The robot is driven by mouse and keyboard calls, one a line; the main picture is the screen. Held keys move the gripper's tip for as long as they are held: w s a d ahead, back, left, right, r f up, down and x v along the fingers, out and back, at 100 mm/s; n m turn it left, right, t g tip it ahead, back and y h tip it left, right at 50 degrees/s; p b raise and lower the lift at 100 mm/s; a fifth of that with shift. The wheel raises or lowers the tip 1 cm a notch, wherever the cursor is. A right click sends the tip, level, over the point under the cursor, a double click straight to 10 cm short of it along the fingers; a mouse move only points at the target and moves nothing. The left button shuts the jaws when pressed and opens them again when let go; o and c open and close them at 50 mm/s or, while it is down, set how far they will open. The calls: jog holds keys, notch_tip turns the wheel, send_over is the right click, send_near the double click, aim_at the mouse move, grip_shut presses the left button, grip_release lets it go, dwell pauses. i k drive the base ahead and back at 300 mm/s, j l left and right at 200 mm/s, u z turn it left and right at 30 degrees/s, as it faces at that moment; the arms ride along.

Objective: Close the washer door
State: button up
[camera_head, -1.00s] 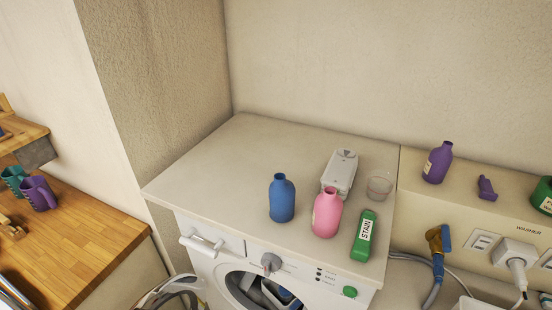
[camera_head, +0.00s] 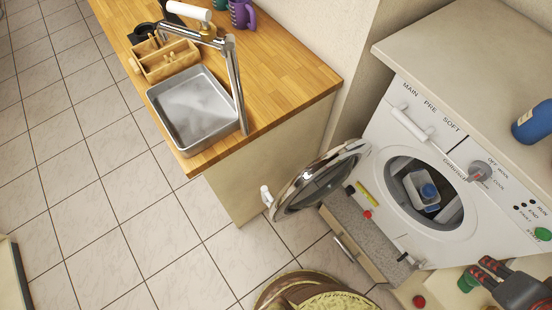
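The white washer (camera_head: 410,250) stands at the right in the head view. Its round door (camera_head: 322,180), with a chrome rim and dark glass, is swung wide open to the left, leaving the drum opening (camera_head: 425,195) uncovered. A pale container with a blue part (camera_head: 422,190) shows inside the drum. The door has a white handle (camera_head: 267,196) at its outer left edge. My gripper (camera_head: 478,267), black with red marks, is at the lower right, in front of the washer's lower right area and far from the door. Its finger gap is too small to judge.
A wooden counter (camera_head: 290,75) with a metal sink (camera_head: 195,108) and tap stands left of the door. A round brown and yellow object (camera_head: 318,292) is on the tiled floor (camera_head: 150,240), which is clear at left.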

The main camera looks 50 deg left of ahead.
aim_at(358, 150)
jog(key=k+j, duration=0.15)
jog(key=j, duration=0.25)
jog(key=k+j, duration=0.15)
jog(key=j, duration=0.2)
jog(key=k+j, duration=0.15)
jog(key=j, duration=0.25)
jog(key=k+j, duration=0.15)
jog(key=j, duration=0.2)
jog(key=k+j+z, duration=0.1)
jog(key=j, duration=0.3)
jog(key=k+j, duration=0.25)
jog(key=j, duration=0.1)
